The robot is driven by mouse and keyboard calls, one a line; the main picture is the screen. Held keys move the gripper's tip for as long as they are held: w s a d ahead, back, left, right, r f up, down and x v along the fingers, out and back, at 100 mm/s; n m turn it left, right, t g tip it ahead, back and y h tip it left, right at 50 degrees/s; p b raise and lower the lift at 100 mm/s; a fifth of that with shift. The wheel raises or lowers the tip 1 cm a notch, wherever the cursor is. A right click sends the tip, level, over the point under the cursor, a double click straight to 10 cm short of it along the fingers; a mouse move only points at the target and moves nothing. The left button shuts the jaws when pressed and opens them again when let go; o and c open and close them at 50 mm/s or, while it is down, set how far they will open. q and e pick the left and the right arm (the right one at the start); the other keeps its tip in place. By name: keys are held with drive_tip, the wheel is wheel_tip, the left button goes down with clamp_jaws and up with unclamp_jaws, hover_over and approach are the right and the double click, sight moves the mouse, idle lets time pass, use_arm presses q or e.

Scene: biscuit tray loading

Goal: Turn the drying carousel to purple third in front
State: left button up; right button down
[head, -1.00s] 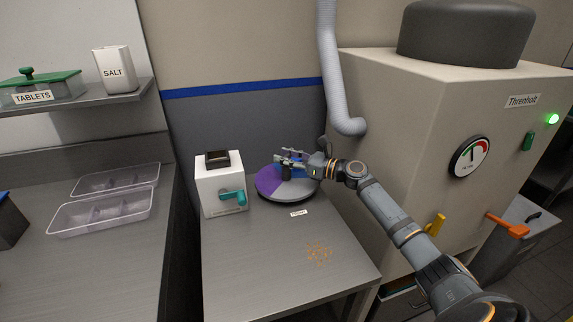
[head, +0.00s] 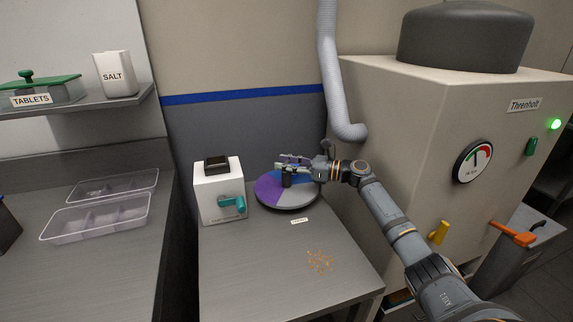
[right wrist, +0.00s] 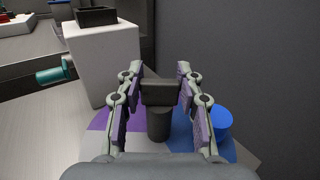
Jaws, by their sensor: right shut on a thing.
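The drying carousel (head: 268,190) is a round disc at the back of the middle table, with purple, blue and grey thirds. In the head view purple faces left, grey lies at the front and right, and blue is at the back, partly hidden by my gripper. A dark upright post with a block on top (right wrist: 160,120) stands on the disc. My right gripper (head: 283,168) is shut on this post, with a finger on each side of its block; it also shows in the right wrist view (right wrist: 160,88). My left gripper is out of view.
A white box with a teal handle (head: 218,190) stands close left of the carousel. A small label (head: 299,221) lies in front of it. Orange crumbs (head: 320,262) lie nearer the front.

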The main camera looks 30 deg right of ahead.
drive_tip(key=c, duration=0.8)
unclamp_jaws()
drive_tip(key=shift+c, duration=0.2)
wheel_tip(320, 180, up, 10)
